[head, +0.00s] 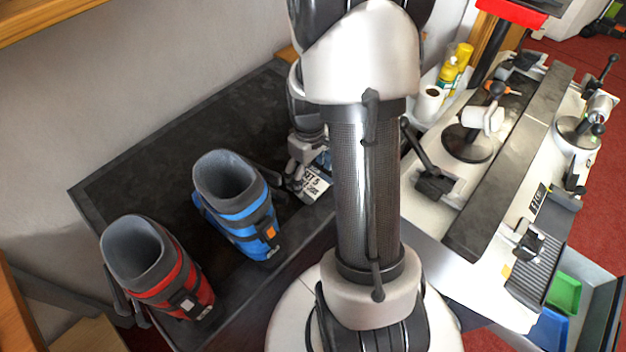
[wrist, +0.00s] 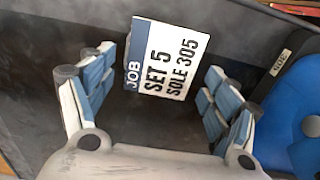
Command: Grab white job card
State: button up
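The white job card (head: 313,185) lies on the dark mat, left of my arm in the head view. In the wrist view the card (wrist: 168,60) has a blue strip reading JOB and black print "SET 5 SOLE 305". My gripper (wrist: 158,72) is open, with its blue-and-white padded fingers wide apart. The card appears between and slightly beyond the fingertips, with a gap on each side. In the head view my gripper (head: 303,165) is close to the card and covers part of it. I cannot tell the exact height of the fingertips above the card.
A blue ski boot (head: 240,210) stands left of the card; it also shows at the right of the wrist view (wrist: 292,110). A red ski boot (head: 155,270) stands farther left. The dark mat (head: 190,135) is clear behind them. A binding bench (head: 418,215) is at the right.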

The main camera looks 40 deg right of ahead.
jog(key=c, duration=0.6)
jog(key=shift+r, duration=0.1)
